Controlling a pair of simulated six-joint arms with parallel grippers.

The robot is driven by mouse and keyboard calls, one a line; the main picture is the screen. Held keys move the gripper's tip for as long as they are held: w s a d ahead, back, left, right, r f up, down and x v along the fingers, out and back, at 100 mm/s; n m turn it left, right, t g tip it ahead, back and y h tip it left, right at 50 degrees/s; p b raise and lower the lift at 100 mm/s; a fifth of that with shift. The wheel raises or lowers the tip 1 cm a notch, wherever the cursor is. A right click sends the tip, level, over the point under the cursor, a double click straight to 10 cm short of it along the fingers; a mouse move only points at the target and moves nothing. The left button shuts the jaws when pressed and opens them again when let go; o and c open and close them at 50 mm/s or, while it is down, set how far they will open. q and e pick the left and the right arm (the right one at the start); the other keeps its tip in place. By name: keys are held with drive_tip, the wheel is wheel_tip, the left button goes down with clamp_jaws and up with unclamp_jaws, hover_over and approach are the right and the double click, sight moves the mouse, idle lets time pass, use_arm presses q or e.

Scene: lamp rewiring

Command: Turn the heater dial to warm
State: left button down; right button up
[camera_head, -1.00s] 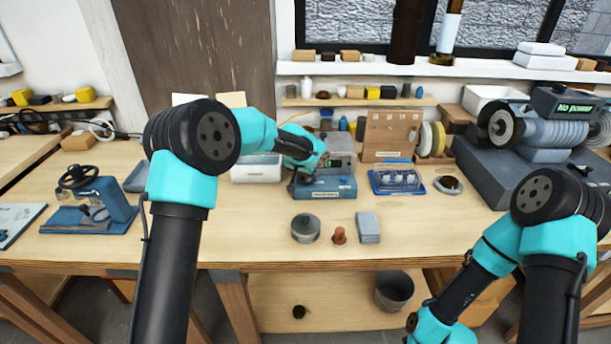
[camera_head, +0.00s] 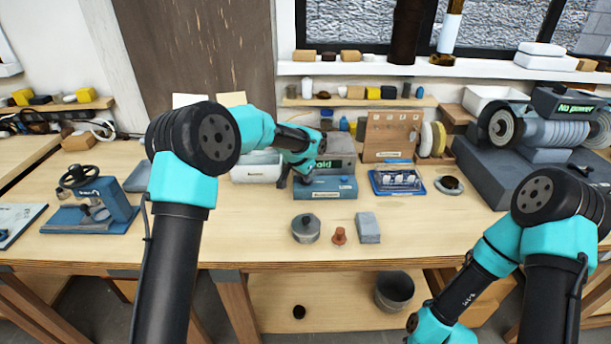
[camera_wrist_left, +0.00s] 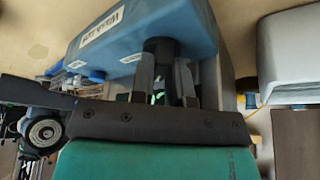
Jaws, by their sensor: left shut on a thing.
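The heater (camera_head: 335,189) is a blue box with a grey block behind its top, standing at the back middle of the bench. Green text, partly hidden by my arm and seeming to end in "old", shows above it. My left gripper (camera_head: 300,179) is at the heater's left end. In the left wrist view my left gripper (camera_wrist_left: 162,85) has its two fingers closed around a dark round dial (camera_wrist_left: 160,45) on the blue heater body (camera_wrist_left: 200,33). The dial's marks cannot be read. My right gripper is out of view below the head picture.
A white bin (camera_head: 255,167) stands left of the heater, and a blue tray of small parts (camera_head: 397,182) right of it. A round grey tin (camera_head: 306,228), a reddish knob (camera_head: 339,236) and a grey block (camera_head: 367,228) lie in front. A grinder (camera_head: 545,130) stands at right.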

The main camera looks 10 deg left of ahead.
use_arm(q)
drive_tip(key=c, duration=1.1)
unclamp_jaws()
drive_tip(key=shift+r, duration=0.15)
drive_tip(key=v, duration=1.7)
drive_tip(key=shift+s, duration=0.15)
